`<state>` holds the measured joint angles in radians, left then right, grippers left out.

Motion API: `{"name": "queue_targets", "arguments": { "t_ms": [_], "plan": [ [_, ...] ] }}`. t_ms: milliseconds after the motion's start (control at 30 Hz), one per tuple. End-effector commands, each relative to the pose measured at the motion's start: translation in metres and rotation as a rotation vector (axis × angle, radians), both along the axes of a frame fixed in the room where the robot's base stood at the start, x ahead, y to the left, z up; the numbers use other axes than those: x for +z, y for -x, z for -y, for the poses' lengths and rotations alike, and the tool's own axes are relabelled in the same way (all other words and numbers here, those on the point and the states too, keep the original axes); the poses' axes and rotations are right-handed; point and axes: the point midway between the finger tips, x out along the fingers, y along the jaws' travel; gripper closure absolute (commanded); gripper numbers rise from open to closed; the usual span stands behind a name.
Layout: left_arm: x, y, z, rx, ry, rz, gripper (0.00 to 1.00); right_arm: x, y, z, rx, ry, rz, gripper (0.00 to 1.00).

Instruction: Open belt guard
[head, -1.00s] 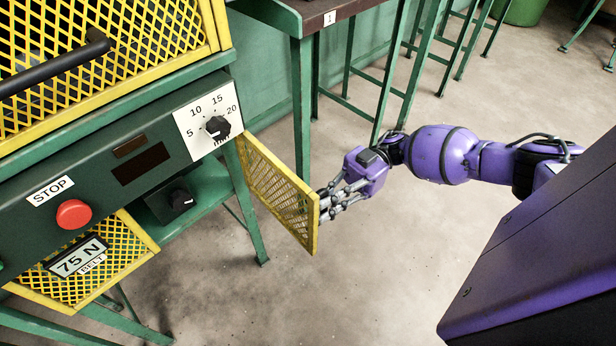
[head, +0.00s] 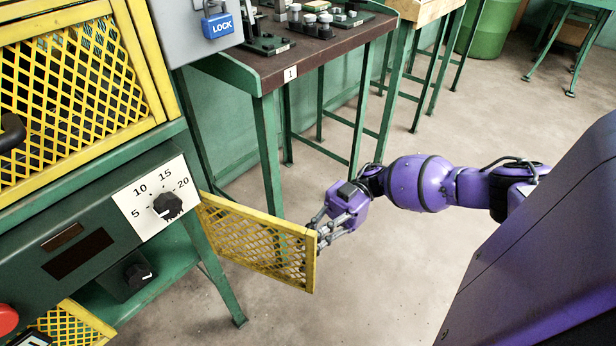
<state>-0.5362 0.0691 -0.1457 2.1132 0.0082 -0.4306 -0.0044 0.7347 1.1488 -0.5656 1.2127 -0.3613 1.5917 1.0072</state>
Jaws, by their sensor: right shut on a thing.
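The belt guard (head: 255,242) is a yellow mesh panel in a yellow frame. It stands swung out to the right from the green press, below the numbered dial, with its face in view. My right gripper (head: 326,232) is shut on the free outer edge of the guard, near the upper part of that edge. The gripper's fingertips are partly hidden by the guard's frame. My left gripper is not in view.
A dark-topped workbench (head: 310,55) with small metal parts stands behind the guard. The black dial (head: 168,206) and a blue padlock (head: 218,25) are on the press. A green bin (head: 490,28) stands far back. The floor (head: 390,280) right of the guard is clear.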

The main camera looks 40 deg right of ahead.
Motion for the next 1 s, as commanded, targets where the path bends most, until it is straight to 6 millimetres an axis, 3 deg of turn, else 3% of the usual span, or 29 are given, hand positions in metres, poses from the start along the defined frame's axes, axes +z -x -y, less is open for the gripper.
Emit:
{"name": "queue_targets", "arguments": {
  "t_ms": [267,300,433,767,1000],
  "plan": [
    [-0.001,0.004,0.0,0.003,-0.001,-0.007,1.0,-0.001,0.004,0.002,0.007,0.004,-0.008,1.0],
    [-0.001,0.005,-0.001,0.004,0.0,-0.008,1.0,-0.001,0.004,0.002,0.006,0.004,-0.008,0.86],
    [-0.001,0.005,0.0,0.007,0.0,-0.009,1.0,-0.001,0.003,0.002,0.005,0.004,-0.006,0.69],
    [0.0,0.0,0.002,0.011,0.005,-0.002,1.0,-0.001,0.001,0.002,0.002,0.002,-0.002,0.69],
    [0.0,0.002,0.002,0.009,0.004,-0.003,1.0,-0.001,-0.004,0.032,-0.001,0.004,0.0,0.69]
  ]
}}
